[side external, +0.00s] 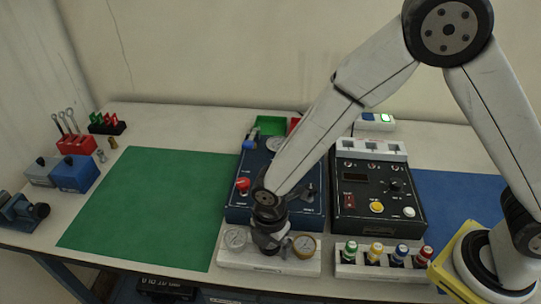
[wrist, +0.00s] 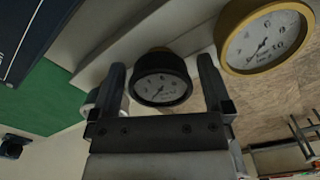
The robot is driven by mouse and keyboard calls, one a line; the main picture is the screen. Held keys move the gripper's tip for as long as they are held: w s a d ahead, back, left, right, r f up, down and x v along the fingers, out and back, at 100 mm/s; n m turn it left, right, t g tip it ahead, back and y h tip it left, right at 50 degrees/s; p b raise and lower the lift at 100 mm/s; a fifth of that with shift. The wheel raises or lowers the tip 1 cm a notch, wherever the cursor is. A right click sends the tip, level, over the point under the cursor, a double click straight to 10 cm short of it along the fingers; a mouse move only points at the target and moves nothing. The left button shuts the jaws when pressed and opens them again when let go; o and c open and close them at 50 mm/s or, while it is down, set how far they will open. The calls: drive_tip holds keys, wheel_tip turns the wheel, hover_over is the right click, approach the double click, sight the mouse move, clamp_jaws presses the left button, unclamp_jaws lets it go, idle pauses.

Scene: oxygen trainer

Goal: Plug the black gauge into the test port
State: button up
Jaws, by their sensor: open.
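The black gauge (wrist: 162,80) has a white dial and sits between my gripper's (wrist: 161,70) two fingers in the wrist view. The fingers are open on either side of it, with a gap visible at the right; contact at the left is unclear. In the side view my gripper (side external: 271,243) is low over the white gauge rack (side external: 262,263) and hides most of the black gauge. The blue panel (side external: 234,210) with a red knob (side external: 242,184) stands behind the rack. I cannot make out which fitting is the test port; my arm covers part of the panel.
A brass gauge (side external: 304,246) stands close right of my gripper, a silver gauge (side external: 235,238) close left. A black control box (side external: 365,222) and a rack of coloured-cap bottles (side external: 345,256) are to the right. The green mat (side external: 145,205) at left is clear.

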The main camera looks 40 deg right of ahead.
drive_tip(key=c, duration=1.3)
drive_tip(key=shift+r, duration=0.1)
drive_tip(key=shift+r, duration=0.75)
drive_tip(key=shift+s+d+r, duration=1.05)
drive_tip(key=shift+s+r, duration=0.85)
drive_tip(key=shift+s, duration=0.2)
drive_tip(key=shift+s+d+r, duration=1)
drive_tip(key=shift+s+r, duration=0.85)
drive_tip(key=shift+s, duration=0.25)
drive_tip(key=shift+s+d+r, duration=1.05)
drive_tip(key=shift+s+r, duration=0.85)
drive_tip(key=shift+s, duration=0.2)
drive_tip(key=shift+w, duration=0.15)
